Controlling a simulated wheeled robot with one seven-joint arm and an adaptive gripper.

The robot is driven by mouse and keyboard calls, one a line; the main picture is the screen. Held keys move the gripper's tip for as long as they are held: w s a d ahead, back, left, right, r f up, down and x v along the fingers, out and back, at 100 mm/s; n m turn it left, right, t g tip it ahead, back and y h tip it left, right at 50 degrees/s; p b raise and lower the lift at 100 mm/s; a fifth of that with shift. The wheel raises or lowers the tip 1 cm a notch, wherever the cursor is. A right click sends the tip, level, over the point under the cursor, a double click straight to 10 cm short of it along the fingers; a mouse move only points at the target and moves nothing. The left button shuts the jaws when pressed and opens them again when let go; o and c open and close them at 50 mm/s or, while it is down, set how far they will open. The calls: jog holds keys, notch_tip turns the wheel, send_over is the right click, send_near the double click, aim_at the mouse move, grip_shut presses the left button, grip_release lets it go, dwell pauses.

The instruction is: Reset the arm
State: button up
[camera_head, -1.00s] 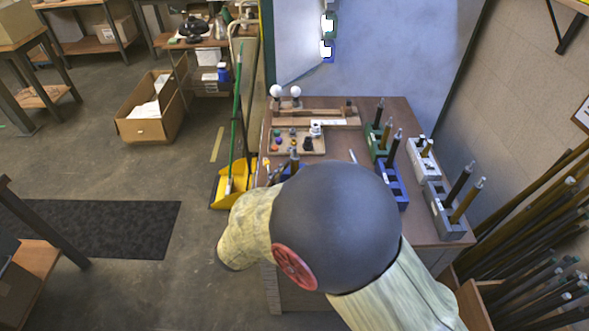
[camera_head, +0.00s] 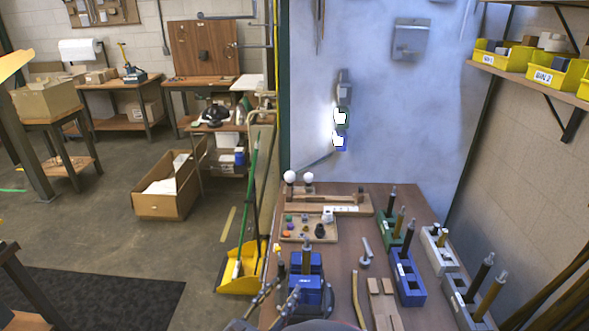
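Whether the fingers touch the fixture cannot be told. On the brown table (camera_head: 345,262) stand a green holder (camera_head: 388,236), a blue holder (camera_head: 408,282), a white holder (camera_head: 438,256) and a grey holder (camera_head: 465,300), with dark and brass-coloured posts. Two white bulbs (camera_head: 290,177) stand at the back left.
A wooden tray (camera_head: 300,236) of small coloured parts lies behind the fixture. Wooden pieces (camera_head: 383,302) and a metal part (camera_head: 366,252) lie at the middle and front. A yellow dustpan (camera_head: 242,270) stands left of the table. Shelf bins (camera_head: 502,58) hang at upper right.

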jog(key=s+d+f+m+g, duration=0.1)
jog(key=f, duration=0.1)
jog(key=s+d+f+m+g, duration=0.1)
jog(key=s+d+f+g, duration=0.1)
jog(key=s+d+f+m+g, duration=0.1)
jog(key=d+f+m, duration=0.1)
jog(key=f, duration=0.1)
jog(key=shift+s+g+h, duration=0.4)
jog(key=s+d+r+m+g+y, duration=0.2)
jog(key=s+d+m+g+y, duration=0.5)
jog(key=s+m+g, duration=0.65)
jog(key=w+d+r+m+t+y, duration=0.1)
jog(key=d+r+m+t+y, duration=0.1)
jog(key=d+r+m+t, duration=0.6)
notch_tip(320, 180, up, 5)
jog(key=d+m, duration=0.2)
jog(key=m, duration=0.2)
jog(key=shift+d+r+y, duration=0.15)
jog(key=shift+d+y, duration=0.15)
jog(key=shift+y, duration=0.1)
